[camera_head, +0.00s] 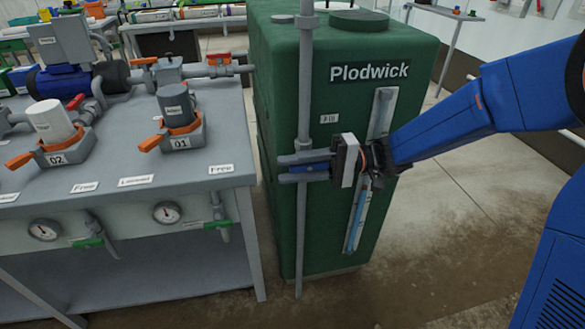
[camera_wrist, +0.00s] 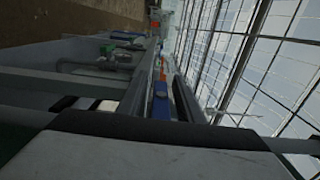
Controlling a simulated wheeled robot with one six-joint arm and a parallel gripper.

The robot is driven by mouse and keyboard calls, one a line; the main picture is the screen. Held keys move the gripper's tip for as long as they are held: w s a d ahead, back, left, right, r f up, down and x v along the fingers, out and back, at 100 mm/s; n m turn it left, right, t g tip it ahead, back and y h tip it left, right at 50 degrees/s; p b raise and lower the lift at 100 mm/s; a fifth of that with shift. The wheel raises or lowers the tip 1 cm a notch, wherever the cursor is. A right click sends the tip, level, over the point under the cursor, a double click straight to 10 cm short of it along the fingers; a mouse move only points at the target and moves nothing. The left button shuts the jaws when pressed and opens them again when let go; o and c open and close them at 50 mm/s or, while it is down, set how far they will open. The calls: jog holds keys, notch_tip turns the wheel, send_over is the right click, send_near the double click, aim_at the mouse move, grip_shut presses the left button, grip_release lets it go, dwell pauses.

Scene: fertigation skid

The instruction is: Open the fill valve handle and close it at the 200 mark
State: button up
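The green tank (camera_head: 340,100) labelled "Plodwick" stands in the middle of the head view. A grey vertical pipe (camera_head: 304,90) runs down its front. The blue fill valve handle (camera_head: 312,168) sticks out sideways at the pipe. My gripper (camera_head: 283,168) points left, one finger above the handle and one below. In the wrist view the blue handle (camera_wrist: 160,90) lies between the fingers, with narrow gaps beside it, so the gripper looks open around it. The sight gauge (camera_head: 383,108) is a pale strip with blue in its lower part; its marks are unreadable and my wrist covers its middle.
A grey bench (camera_head: 190,190) at left carries orange-handled valves (camera_head: 178,138) labelled 01 and 02 (camera_head: 58,148). Pressure gauges (camera_head: 167,213) and green-handled taps (camera_head: 88,243) sit on its front. The floor (camera_head: 450,210) right of the tank is clear.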

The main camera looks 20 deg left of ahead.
aim_at(307, 170)
jog(key=shift+c, duration=0.4)
grip_shut()
jog(key=shift+t, duration=0.3)
jog(key=t+h, duration=0.1)
jog(key=f+t+h, duration=0.1)
jog(key=h, duration=0.1)
jog(key=f+t+h, duration=0.1)
jog(key=h, duration=0.1)
jog(key=shift+w+d, duration=0.1)
jog(key=shift+d, duration=0.1)
jog(key=t+h, duration=0.1)
jog(key=f+t+h, duration=0.1)
jog(key=h, duration=0.1)
jog(key=d+h, duration=0.1)
jog(key=h, duration=0.1)
jog(key=shift+w+f+t, duration=0.15)
jog(key=shift+w+t, duration=0.25)
jog(key=shift+d, duration=0.15)
jog(key=shift+o, duration=0.4)
grip_release()
